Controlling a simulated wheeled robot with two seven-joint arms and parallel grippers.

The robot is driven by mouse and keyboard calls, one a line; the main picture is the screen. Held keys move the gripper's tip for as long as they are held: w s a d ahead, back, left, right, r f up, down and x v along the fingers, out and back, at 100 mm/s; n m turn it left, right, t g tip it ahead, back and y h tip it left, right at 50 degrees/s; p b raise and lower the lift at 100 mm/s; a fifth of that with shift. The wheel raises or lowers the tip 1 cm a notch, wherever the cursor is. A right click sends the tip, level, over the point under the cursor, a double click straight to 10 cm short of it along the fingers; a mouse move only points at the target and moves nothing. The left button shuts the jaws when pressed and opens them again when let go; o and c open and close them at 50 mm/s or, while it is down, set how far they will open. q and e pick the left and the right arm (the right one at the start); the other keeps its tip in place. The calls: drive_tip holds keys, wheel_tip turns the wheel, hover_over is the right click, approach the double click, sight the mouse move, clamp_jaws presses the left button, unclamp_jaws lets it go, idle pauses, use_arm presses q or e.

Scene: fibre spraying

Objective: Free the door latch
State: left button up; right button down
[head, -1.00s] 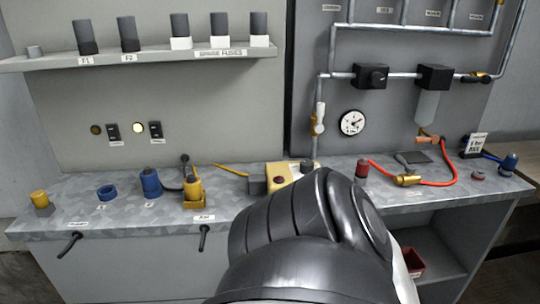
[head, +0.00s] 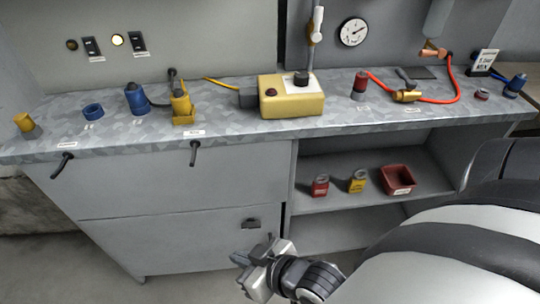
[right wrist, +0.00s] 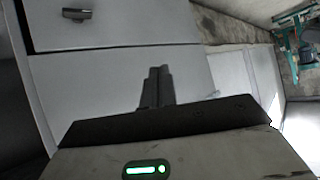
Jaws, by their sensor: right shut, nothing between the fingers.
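A small dark latch (head: 250,223) sits near the right edge of the lower grey cabinet door (head: 180,240) under the workbench. A similar dark fitting (right wrist: 77,14) shows at the top left of the right wrist view, on a pale panel. My right gripper (head: 241,259) is in front of the cabinet, a little below the latch in the head view, apart from it as far as I can tell. Its fingers (right wrist: 157,86) are together with nothing between them. The latch's finer detail is too small to read. My left gripper is not in view.
The bench top (head: 230,135) holds a yellow box (head: 290,103), a blue ring (head: 93,111) and a red hose (head: 445,99). Two dark levers (head: 62,165) (head: 194,153) stick out at its front. The open shelf at right holds cans and a red bin (head: 397,180).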

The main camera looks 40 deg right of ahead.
use_arm(q)
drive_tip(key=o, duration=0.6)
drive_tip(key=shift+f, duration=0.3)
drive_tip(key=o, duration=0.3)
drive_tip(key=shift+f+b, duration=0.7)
drive_tip(key=shift+b, duration=0.4)
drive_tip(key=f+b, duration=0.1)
drive_tip(key=b, duration=0.3)
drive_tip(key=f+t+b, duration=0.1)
drive_tip(key=b, duration=0.3)
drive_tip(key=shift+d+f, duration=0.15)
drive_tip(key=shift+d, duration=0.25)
use_arm(e)
drive_tip(key=w+d+f+m+g+h, duration=0.3)
drive_tip(key=w+d+f+m+h, duration=0.3)
drive_tip(key=d+m+h, duration=0.2)
drive_tip(key=shift+d+m, duration=0.3)
